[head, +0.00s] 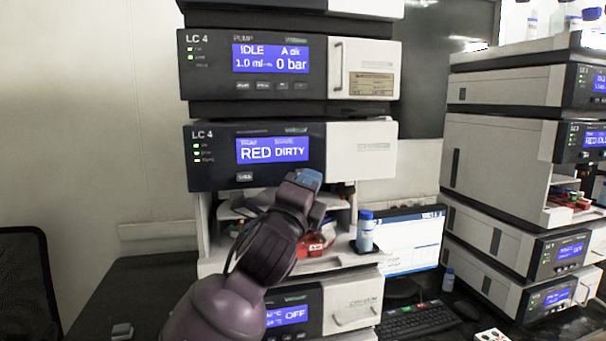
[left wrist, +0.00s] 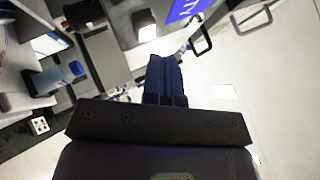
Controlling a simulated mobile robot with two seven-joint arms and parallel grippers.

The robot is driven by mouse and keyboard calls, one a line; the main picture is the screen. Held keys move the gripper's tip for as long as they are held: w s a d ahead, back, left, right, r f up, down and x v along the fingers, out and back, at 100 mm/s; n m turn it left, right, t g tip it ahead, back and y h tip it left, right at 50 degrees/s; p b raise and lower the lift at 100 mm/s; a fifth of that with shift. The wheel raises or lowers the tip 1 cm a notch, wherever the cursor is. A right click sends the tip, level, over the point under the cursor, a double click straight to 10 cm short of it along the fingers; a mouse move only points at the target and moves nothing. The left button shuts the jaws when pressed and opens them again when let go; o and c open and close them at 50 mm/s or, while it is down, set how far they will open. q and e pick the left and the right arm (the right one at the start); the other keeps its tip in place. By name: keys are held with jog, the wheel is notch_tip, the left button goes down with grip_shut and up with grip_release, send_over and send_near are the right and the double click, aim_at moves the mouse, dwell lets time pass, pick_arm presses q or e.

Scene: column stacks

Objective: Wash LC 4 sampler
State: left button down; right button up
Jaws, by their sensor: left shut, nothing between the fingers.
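The LC 4 sampler (head: 215,170) is a dark-fronted module in the middle of the stack. Its blue display (head: 272,150) reads RED DIRTY. A small button (head: 244,177) sits below the display; its label is too small to read surely. My left gripper (head: 308,178) is shut and empty, with its bluish tips just below and right of the display in the head view. In the left wrist view the shut fingers (left wrist: 165,75) point toward the sampler, and a corner of the display (left wrist: 185,8) shows at the top. I cannot tell whether the tips touch the front.
The LC 4 pump (head: 215,75), above, reads IDLE and 0 bar. Below the sampler, an open bay holds red-topped items (head: 314,245), and a blue-capped bottle (head: 365,235) stands at its right. A monitor (head: 410,240), keyboard (head: 415,320) and second stack (head: 500,150) stand at the right.

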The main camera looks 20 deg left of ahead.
pick_arm(q)
jog(key=shift+w+a, duration=0.25)
jog(key=shift+w, duration=0.1)
pick_arm(e)
jog(key=shift+w+r, duration=0.4)
jog(key=shift+r, duration=0.2)
jog(key=shift+s+f, duration=0.1)
pick_arm(q)
jog(key=shift+w, duration=0.1)
pick_arm(e)
jog(key=shift+s+d+f, duration=0.1)
jog(key=shift+s+f, duration=0.25)
jog(key=shift+s, duration=0.15)
